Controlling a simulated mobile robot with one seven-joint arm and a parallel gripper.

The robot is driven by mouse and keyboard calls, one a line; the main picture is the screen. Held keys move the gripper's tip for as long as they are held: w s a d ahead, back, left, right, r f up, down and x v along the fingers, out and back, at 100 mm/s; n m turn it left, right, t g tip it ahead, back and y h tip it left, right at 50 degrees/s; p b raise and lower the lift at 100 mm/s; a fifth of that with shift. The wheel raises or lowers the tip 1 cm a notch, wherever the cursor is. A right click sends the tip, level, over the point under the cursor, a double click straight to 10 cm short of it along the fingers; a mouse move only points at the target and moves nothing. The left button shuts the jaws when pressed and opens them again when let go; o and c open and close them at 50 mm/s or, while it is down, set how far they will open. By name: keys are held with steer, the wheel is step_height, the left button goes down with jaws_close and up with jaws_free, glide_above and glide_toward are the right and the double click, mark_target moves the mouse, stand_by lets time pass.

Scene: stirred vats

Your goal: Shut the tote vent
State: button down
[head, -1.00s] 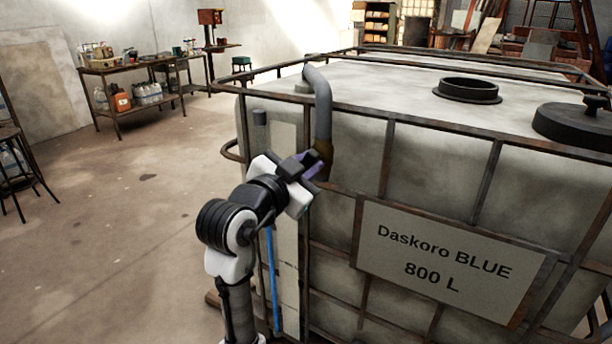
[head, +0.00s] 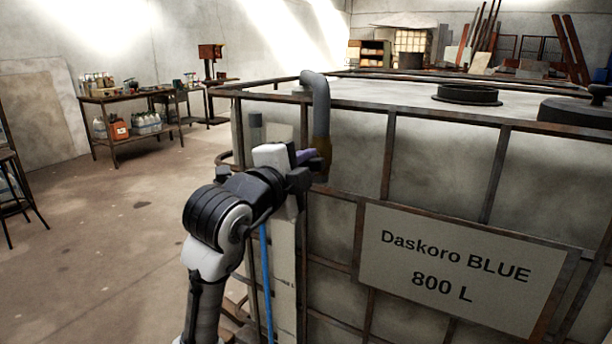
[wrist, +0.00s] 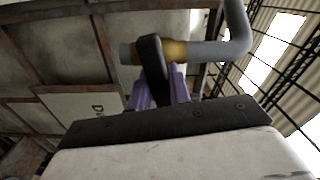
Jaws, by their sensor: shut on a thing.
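The tote (head: 345,150) is a large off-white caged tank with a sign reading "Daskoro BLUE 800 L". Its vent pipe (head: 317,95) is grey and bends down over the near left corner to a brass-coloured valve section (head: 322,150). In the wrist view the grey pipe (wrist: 215,50) runs sideways through the brass section (wrist: 176,50), with a black lever (wrist: 150,58) across it. My gripper (head: 308,156) is beside the valve. Its purple fingers (wrist: 161,90) are shut on the black lever. In the head view the lever is mostly hidden by the gripper.
The dark metal cage bars (head: 388,155) surround the tote close to my gripper. A black lid (head: 580,110) and an open black ring (head: 467,94) are on top. A blue tube (head: 266,285) runs down the corner. A bench with bottles (head: 125,98) stands far left; the floor between is clear.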

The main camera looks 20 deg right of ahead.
steer(key=shift+f+m+b, duration=0.2)
steer(key=shift+m+b, duration=0.4)
steer(key=shift+m, duration=0.5)
steer(key=c, duration=1.3)
jaws_free()
steer(key=shift+r, duration=0.1)
steer(key=b+v, duration=0.1)
steer(key=v, duration=1.3)
